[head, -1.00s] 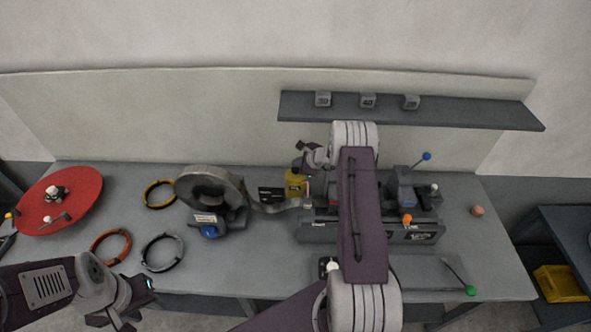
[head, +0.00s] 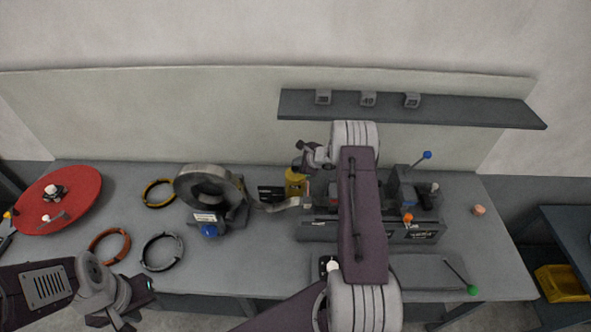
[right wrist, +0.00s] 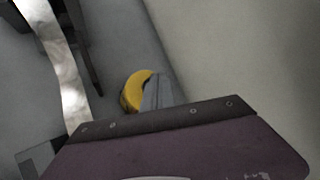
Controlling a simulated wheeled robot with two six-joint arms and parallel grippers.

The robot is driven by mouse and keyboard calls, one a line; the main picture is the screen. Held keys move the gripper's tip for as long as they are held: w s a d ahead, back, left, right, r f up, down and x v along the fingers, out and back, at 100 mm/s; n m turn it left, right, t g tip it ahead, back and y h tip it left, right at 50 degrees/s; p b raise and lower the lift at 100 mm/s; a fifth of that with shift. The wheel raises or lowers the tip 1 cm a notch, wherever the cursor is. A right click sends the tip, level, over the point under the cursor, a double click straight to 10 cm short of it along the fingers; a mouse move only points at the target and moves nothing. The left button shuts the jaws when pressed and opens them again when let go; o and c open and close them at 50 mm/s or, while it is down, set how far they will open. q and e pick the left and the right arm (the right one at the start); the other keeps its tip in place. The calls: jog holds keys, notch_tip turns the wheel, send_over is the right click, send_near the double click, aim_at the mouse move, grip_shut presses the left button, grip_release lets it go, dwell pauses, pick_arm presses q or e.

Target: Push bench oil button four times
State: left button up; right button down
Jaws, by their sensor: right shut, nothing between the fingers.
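The yellow oil can (head: 296,184) stands upright on the bench, left of the grey machine. I take it as the oil button's holder; its top is partly covered, so I cannot make out the button. My right gripper (head: 299,166) is shut and empty, just above the can's top; I cannot tell whether it touches. In the right wrist view, the yellow can (right wrist: 131,93) shows beside a grey finger (right wrist: 155,93) that partly hides it. My left gripper (head: 132,303) is low at the left, over the bench's front edge, away from the can; its fingers are unclear.
A tape coil on a stand (head: 208,190) is left of the can, its strip running to the grey machine (head: 318,232). A red disc (head: 75,190) and several rings lie left. A shelf (head: 450,112) hangs behind. My right arm hides part of the machine.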

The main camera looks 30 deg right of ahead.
aim_at(297, 169)
jog(key=shift+f, duration=0.2)
jog(key=shift+s+f+b, duration=0.1)
jog(key=shift+f+b, duration=0.9)
jog(key=shift+b, duration=0.3)
dwell(0.9)
jog(key=shift+r, duration=0.15)
jog(key=shift+r+p, duration=0.85)
jog(key=shift+r, duration=0.35)
jog(key=shift+r+p, duration=0.35)
jog(key=shift+r, duration=0.2)
notch_tip(297, 169, up, 4)
jog(key=shift+r+p, duration=0.1)
jog(key=shift+p, duration=1.15)
dwell(0.7)
